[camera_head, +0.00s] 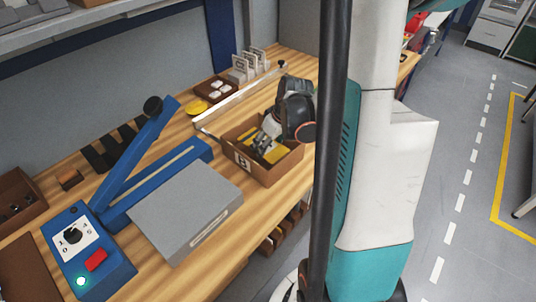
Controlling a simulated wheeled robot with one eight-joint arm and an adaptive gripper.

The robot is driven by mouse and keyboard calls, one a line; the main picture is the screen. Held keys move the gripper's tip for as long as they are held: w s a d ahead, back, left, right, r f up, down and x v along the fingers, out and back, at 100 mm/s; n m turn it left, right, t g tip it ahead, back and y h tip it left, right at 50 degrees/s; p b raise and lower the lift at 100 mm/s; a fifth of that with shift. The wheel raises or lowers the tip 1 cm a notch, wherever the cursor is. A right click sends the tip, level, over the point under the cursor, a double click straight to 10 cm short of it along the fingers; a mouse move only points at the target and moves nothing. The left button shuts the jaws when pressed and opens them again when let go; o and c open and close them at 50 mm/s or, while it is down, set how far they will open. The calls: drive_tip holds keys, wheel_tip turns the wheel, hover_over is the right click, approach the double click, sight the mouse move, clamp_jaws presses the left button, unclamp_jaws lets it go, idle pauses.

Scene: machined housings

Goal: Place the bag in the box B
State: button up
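A brown open box (268,174) stands on the wooden bench and has a white label (242,161) on its front left side. The mark on the label is too small to read surely, though it may be a B. Several small yellow, grey and dark items (265,149) lie inside, and I cannot tell whether a bag is among them. My gripper (270,135) is low over the back right part of this box. Its fingers are small and partly hidden, so I cannot see whether they are open or hold anything.
A blue sealer (150,165) with a raised lever and a grey platform (187,211) fills the bench's front left. A brown tray with white pieces (215,90), a yellow disc (196,107) and a metal rail (240,96) lie behind the box. My arm hides the bench's right part.

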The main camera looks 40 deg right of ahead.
sight(270, 147)
drive_tip(key=shift+f+b, duration=0.8)
drive_tip(key=shift+f, duration=1.3)
drive_tip(key=shift+f, duration=0.1)
drive_tip(key=o, duration=1.2)
drive_tip(key=shift+c, duration=0.2)
drive_tip(key=p+v, duration=0.4)
drive_tip(key=v, duration=0.8)
